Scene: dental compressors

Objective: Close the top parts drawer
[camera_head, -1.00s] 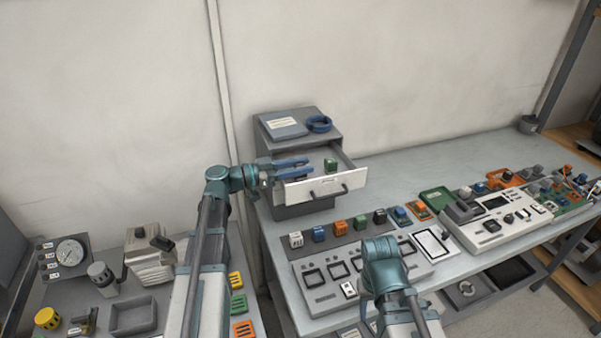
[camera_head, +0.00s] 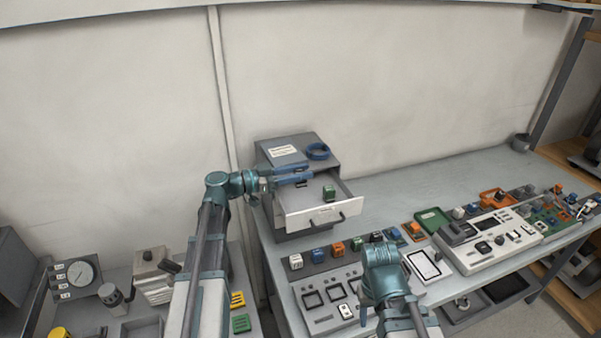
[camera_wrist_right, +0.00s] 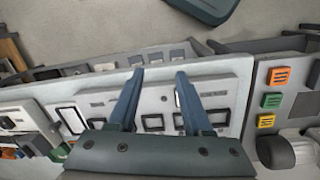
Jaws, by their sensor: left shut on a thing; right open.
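The grey parts cabinet (camera_head: 262,185) stands at the back left corner of the bench. Its top drawer (camera_head: 320,214) is pulled out, with a white front and a dark handle (camera_head: 327,222). A green block (camera_head: 329,192) lies inside the drawer. My left gripper (camera_head: 308,175) reaches in from the left, above the open drawer and behind its front. It is shut on a small dark part (camera_head: 301,184), mostly hidden by the blue fingers. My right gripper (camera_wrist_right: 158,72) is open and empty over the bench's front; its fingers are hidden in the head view.
A blue ring (camera_head: 317,151) and a labelled pad lie on the cabinet top. A row of coloured blocks (camera_head: 338,250) sits in front of the drawer, with a white panel (camera_head: 325,305) nearer. The bench right of the cabinet is clear at the back.

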